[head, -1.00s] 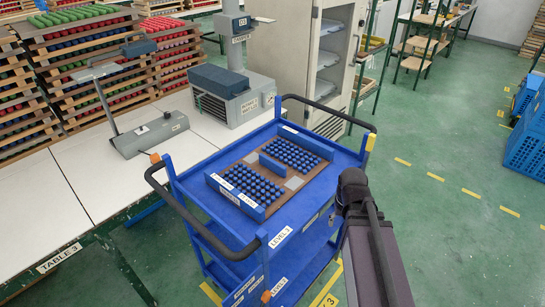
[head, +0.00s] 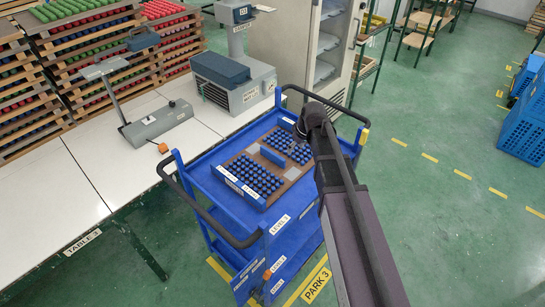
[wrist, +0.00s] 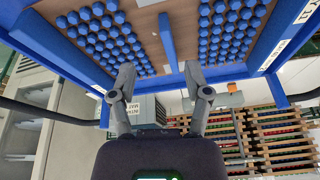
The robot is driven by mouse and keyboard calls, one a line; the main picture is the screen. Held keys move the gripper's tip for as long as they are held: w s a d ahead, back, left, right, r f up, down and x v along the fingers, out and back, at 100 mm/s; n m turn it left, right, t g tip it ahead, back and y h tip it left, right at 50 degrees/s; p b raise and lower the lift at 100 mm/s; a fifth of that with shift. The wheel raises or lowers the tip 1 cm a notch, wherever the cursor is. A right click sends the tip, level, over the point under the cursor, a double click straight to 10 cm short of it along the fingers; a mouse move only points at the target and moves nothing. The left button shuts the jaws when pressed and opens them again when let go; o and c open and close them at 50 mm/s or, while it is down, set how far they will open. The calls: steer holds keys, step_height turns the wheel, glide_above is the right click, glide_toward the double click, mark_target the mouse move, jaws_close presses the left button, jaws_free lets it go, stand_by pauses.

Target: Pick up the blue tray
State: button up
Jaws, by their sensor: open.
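The blue tray (head: 240,189) sits on the top shelf of the blue trolley. It has a brown base, blue end walls, a blue middle bar (head: 272,156) and two blocks of blue knobs. In the wrist view the tray's brown base (wrist: 147,22) fills the upper part, with the middle bar (wrist: 168,42) between the knob blocks. My gripper (head: 299,133) is over the tray's far right part in the head view, partly hidden by my arm. In the wrist view my gripper (wrist: 159,68) is open and empty, its fingers apart on either side of the bar's line.
The blue trolley (head: 285,225) has black handles and a lower shelf. A white table (head: 85,180) stands to the left with a grey device (head: 158,126) and a machine (head: 235,85). Stacked racks stand behind. Green floor is clear at right, before blue crates (head: 525,130).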

steer(key=n+y, duration=0.1)
steer(key=n, duration=0.1)
glide_toward(273, 153)
steer(key=r, duration=0.1)
steer(key=shift+s+d+r, duration=0.2)
steer(key=shift+d, duration=0.1)
steer(key=shift+f, duration=0.15)
steer(key=b+x, duration=0.7)
steer(key=shift+w+d, duration=0.1)
steer(key=shift+w, duration=0.05)
steer(key=shift+w+a+f+b, duration=0.2)
steer(key=shift+a+f+b, duration=0.05)
steer(key=shift+f+b, duration=0.3)
steer(key=shift+a+f, duration=0.1)
steer(key=shift+b+x, duration=2.3)
steer(key=shift+x, duration=0.2)
steer(key=shift+a, duration=0.1)
jaws_close()
